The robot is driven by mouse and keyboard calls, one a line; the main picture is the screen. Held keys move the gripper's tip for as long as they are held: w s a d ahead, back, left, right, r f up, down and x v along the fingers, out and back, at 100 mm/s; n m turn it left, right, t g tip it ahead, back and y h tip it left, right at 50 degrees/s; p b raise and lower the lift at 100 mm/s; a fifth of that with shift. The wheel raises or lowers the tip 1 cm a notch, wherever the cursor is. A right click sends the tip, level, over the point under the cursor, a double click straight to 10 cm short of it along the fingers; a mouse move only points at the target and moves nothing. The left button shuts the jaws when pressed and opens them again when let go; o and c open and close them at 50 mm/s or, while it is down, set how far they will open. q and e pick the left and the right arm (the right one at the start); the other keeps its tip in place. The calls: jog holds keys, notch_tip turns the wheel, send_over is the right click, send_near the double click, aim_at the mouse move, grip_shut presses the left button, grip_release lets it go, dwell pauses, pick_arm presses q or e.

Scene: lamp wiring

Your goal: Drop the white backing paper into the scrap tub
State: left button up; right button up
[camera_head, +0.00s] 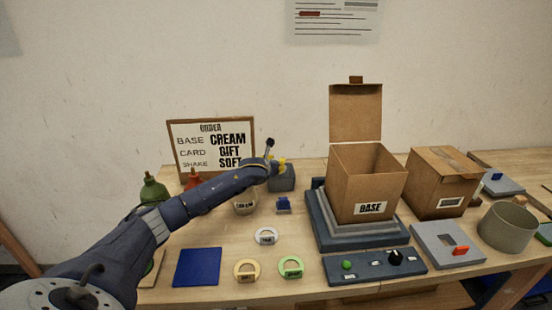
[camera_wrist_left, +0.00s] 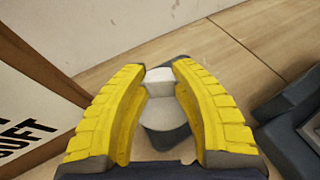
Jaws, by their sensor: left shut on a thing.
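My left gripper (camera_head: 277,162) is at the back of the table, just above a dark grey block-like holder (camera_head: 284,181). In the left wrist view, the yellow fingers (camera_wrist_left: 160,72) close on a small white piece (camera_wrist_left: 159,75), which looks like the backing paper. Pale grey-white surfaces show below it, between the fingers, and the dark grey holder (camera_wrist_left: 168,142) lies under them. I cannot tell whether the white piece touches the holder. A round grey open tub (camera_head: 507,228), which may be the scrap tub, stands at the far right. My right gripper is not in view.
An open carton (camera_head: 367,185) with its lid up stands on a stepped dark base mid-table. A closed carton (camera_head: 442,182) is right of it. The order sign (camera_head: 211,145) stands behind my arm. Several tags and a blue square (camera_head: 197,267) lie in front.

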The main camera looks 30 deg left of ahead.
pick_arm(q)
jog(key=shift+f, duration=0.6)
jog(key=o, duration=0.8)
jog(key=shift+o, duration=0.2)
jog(key=shift+r, duration=0.15)
notch_tip(320, 180, up, 10)
jog(key=shift+f, duration=0.1)
